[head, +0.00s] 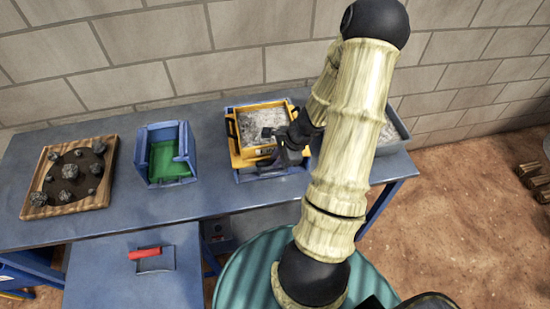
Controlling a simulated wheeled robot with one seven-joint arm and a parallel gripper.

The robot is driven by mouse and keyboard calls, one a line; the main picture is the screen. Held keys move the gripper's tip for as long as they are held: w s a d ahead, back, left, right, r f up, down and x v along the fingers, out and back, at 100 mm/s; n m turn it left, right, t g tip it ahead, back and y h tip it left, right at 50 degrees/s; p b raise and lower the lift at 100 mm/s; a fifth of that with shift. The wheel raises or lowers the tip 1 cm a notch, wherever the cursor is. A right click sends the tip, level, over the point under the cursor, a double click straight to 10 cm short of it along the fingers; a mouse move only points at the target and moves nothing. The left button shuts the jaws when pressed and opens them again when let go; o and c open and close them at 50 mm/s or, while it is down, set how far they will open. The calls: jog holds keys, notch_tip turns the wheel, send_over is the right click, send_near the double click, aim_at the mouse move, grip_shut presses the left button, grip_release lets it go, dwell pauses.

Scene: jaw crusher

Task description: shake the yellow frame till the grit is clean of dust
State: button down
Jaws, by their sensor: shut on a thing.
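The yellow frame (236,145) sits at the middle-right of the blue table, on or in a blue stand (243,178). Pale grey grit (262,118) fills much of the inside of the frame. How dusty it is cannot be told at this size. My gripper (279,147) reaches in from the right and is shut at the frame's near right side. The fingertips are small and dark here, and my arm hides part of the frame's right edge.
A wooden tray (104,194) of dark rocks lies at the far left of the table. A blue box with a green floor (168,162) stands beside it. A grey bin (401,131) of pale grit is partly behind my arm.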

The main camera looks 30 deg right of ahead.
jog(key=c, duration=1.4)
grip_release()
jog(key=shift+o, duration=0.2)
jog(key=shift+r, duration=0.1)
jog(key=p+v, duration=0.2)
jog(key=v, duration=1.5)
jog(key=shift+d+r, duration=0.1)
